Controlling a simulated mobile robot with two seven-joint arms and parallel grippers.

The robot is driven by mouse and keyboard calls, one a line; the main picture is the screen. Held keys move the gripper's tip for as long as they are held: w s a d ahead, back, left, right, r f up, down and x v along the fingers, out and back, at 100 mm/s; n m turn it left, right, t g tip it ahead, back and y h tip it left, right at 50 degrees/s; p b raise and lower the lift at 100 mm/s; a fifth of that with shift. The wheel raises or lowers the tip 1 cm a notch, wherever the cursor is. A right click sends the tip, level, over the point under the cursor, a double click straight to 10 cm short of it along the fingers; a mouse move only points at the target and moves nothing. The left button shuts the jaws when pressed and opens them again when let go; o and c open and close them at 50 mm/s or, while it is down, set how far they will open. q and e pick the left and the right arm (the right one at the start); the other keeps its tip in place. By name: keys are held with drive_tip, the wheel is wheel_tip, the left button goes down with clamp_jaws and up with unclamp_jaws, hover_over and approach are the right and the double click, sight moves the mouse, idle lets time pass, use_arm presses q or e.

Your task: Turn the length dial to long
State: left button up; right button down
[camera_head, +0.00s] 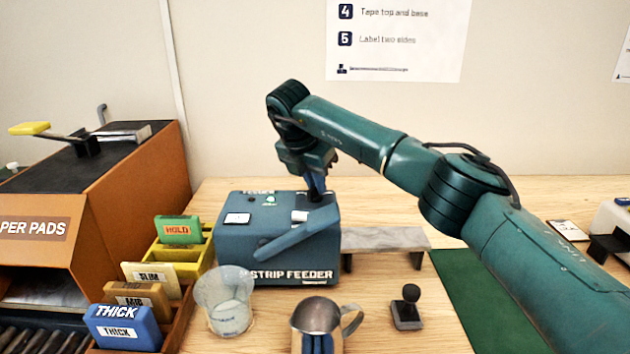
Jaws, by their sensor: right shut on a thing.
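The blue strip feeder (262,227) stands on the wooden table, with "STRIP FEEDER" lettered on its front, small labels on its top and a slanted blue lever (285,243). My right gripper (317,186) reaches down from above onto the feeder's back right top corner. It is shut on the length dial (316,197), a small dark knob mostly covered by the fingers. The dial's pointer and its setting cannot be made out. My left gripper is not in view.
A grey plank (385,238) extends right from the feeder. A clear beaker (226,305), a metal jug (316,322) and a black-knobbed stamp (408,305) stand in front. A green mat (485,300) lies right.

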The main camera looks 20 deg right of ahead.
drive_tip(key=shift+r+m, duration=0.1)
drive_tip(key=shift+m, duration=0.7)
drive_tip(key=shift+g, duration=0.3)
drive_tip(key=c, duration=1.5)
unclamp_jaws()
drive_tip(key=shift+o, duration=0.2)
drive_tip(key=v, duration=1.3)
drive_tip(key=shift+a, duration=0.2)
